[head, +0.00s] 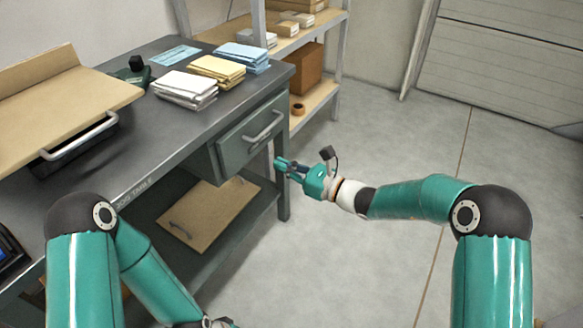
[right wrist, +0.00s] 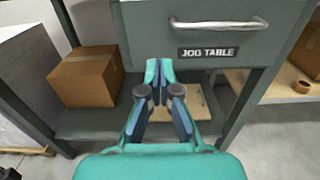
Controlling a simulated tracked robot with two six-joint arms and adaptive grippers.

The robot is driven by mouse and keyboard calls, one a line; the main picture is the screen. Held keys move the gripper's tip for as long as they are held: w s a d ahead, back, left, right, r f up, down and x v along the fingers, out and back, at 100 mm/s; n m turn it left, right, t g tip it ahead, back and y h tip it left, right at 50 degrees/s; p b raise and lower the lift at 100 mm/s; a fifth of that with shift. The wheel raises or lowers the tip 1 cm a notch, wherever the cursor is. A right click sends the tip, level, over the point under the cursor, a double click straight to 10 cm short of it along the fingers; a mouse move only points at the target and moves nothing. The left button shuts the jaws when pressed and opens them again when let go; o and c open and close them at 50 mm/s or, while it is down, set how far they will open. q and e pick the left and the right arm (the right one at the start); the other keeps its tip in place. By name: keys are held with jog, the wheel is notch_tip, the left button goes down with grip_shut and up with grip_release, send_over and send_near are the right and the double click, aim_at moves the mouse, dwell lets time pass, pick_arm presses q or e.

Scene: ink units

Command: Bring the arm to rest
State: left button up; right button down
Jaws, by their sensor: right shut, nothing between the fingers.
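My right arm reaches in from the right in the head view. Its teal gripper (head: 282,165) is in the air just in front of the grey workbench, beside the drawer (head: 235,143) and a little below its handle. In the right wrist view the two fingertips (right wrist: 160,75) are together with nothing between them. The drawer front (right wrist: 200,30), labelled JOG TABLE, looks shut and lies ahead of the fingers. My left arm bends down at the lower left of the head view, and its gripper is out of sight.
The bench top (head: 125,120) holds white (head: 185,90), yellow (head: 217,70) and blue (head: 242,57) stacks. A tan board (head: 210,212) lies on the lower shelf. A metal rack (head: 322,92) holds cartons and an orange roll (head: 298,109). The floor (head: 390,140) beyond the right arm is clear.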

jog(key=s+d+f+n+g+h, duration=0.25)
jog(key=s+f+g, duration=0.25)
jog(key=s+f, duration=0.6)
jog(key=s+d+f+n+g+h, duration=0.2)
jog(key=s+d+f+n+g, duration=0.15)
jog(key=s+f, duration=0.75)
jog(key=s+d+f+n+g+h, duration=0.2)
jog(key=s+d+f+n+h, duration=0.15)
jog(key=s+d+n, duration=0.35)
jog(key=s+d+f+n+g+h, duration=0.1)
jog(key=s+d+f+n+h, duration=0.2)
jog(key=s, duration=0.5)
jog(key=w+r+n+t+p, duration=0.1)
jog(key=r+n+p, duration=0.2)
jog(key=r+p, duration=0.8)
jog(key=w+r+n+t+p, duration=0.2)
jog(key=r+n+p, duration=0.1)
jog(key=r+p, duration=0.9)
jog(key=shift+w+a+p, duration=0.15)
jog(key=shift+w+p, duration=0.15)
jog(key=shift+p, duration=0.65)
